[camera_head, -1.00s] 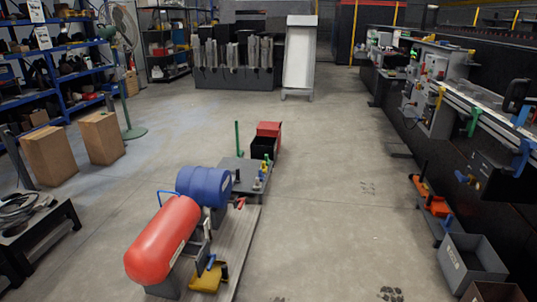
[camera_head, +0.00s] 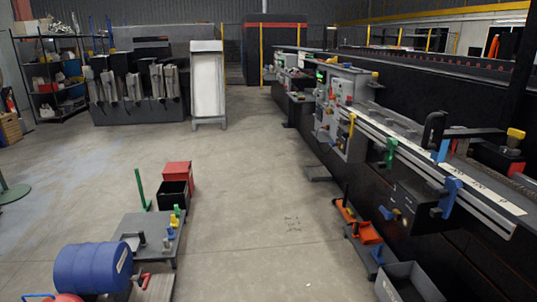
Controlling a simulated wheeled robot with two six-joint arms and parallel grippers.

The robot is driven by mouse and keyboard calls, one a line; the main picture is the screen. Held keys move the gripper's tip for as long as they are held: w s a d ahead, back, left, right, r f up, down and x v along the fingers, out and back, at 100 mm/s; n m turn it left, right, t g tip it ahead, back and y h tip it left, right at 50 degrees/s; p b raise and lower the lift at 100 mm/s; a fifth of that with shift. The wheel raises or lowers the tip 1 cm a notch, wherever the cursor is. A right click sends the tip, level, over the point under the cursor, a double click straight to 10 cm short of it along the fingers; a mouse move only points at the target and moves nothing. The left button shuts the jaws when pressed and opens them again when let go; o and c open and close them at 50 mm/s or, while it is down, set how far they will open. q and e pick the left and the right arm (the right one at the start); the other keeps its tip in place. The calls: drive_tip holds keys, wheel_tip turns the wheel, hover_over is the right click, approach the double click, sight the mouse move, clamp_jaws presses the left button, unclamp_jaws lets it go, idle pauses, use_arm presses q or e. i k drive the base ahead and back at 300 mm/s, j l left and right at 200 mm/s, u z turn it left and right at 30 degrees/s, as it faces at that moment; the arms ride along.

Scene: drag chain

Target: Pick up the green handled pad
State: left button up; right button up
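I cannot tell for sure which thing is the green handled pad. A green handle-like part (camera_head: 390,152) hangs on the front of the long machine rail at the right. A thin green upright post (camera_head: 141,189) stands by the low grey platform at the lower left. A small green piece (camera_head: 177,211) stands on that platform beside yellow and blue ones. Neither of my grippers shows in the head view.
The black machine line (camera_head: 370,170) runs along the right. A blue clamp (camera_head: 450,197) hangs on its rail. A grey bin (camera_head: 410,283) and orange parts (camera_head: 368,232) lie along its foot. A blue drum (camera_head: 93,268) is at lower left. The middle floor is clear.

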sight(177, 211)
drive_tip(key=i+u, duration=0.15)
drive_tip(key=i, duration=0.7)
drive_tip(key=i+l+u, duration=0.2)
drive_tip(key=i, duration=2.35)
drive_tip(key=i+u, duration=0.15)
drive_tip(key=i, duration=0.65)
drive_tip(key=i+l+u, duration=0.2)
drive_tip(key=i, duration=0.6)
drive_tip(key=j, duration=0.1)
